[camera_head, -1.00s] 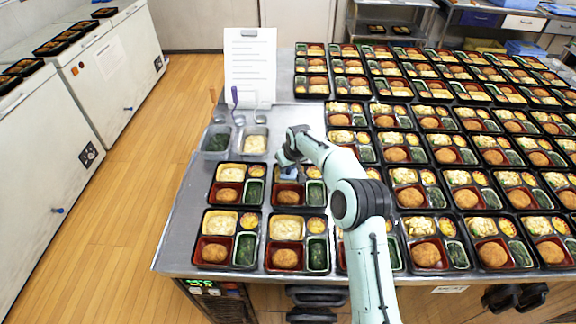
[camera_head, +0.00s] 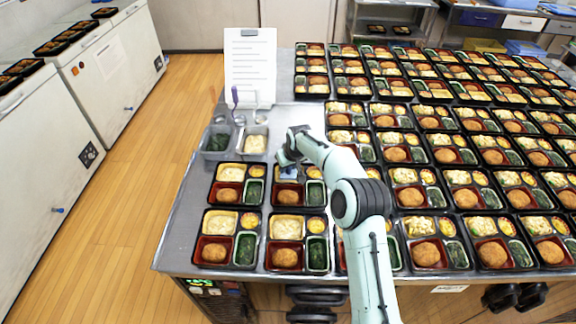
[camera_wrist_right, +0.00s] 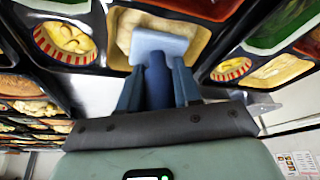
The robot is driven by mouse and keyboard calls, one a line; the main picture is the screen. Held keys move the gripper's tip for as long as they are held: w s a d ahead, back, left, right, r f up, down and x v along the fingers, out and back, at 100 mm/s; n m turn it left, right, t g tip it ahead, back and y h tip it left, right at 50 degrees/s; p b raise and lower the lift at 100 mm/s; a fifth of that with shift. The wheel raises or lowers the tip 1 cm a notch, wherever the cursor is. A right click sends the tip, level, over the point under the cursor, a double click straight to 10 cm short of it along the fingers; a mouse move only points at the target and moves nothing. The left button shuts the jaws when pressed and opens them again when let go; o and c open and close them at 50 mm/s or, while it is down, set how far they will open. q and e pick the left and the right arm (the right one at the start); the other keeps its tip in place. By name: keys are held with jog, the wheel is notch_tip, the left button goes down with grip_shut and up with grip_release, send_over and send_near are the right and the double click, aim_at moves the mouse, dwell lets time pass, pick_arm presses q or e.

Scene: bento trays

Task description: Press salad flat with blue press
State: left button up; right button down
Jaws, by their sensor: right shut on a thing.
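My right gripper (camera_head: 287,160) is shut on the handle of the blue press (camera_wrist_right: 158,82). The press's pale blue flat plate (camera_wrist_right: 162,42) lies over the pale salad (camera_wrist_right: 127,32) in one compartment of a black bento tray (camera_head: 270,200). In the wrist view the plate covers part of the salad and seems to touch it, though the exact contact is hard to tell. In the head view my arm and gripper hide most of that compartment. My left gripper is not in view.
Filled bento trays stand close around, in front (camera_head: 268,262), to the left (camera_head: 213,198) and in rows to the right. Behind the arm are a container of greens (camera_head: 216,140), a container of pale salad (camera_head: 255,141) and an upright paper sheet (camera_head: 250,65). The table's left strip is bare.

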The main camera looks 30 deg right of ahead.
jog(key=shift+r+p, duration=0.55)
jog(key=shift+r, duration=0.85)
jog(key=shift+w+r+p, duration=0.1)
jog(key=shift+r+p, duration=0.75)
jog(key=shift+r, duration=1.75)
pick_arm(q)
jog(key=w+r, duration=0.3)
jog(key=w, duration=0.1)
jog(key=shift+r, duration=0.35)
pick_arm(e)
jog(key=shift+f, duration=0.1)
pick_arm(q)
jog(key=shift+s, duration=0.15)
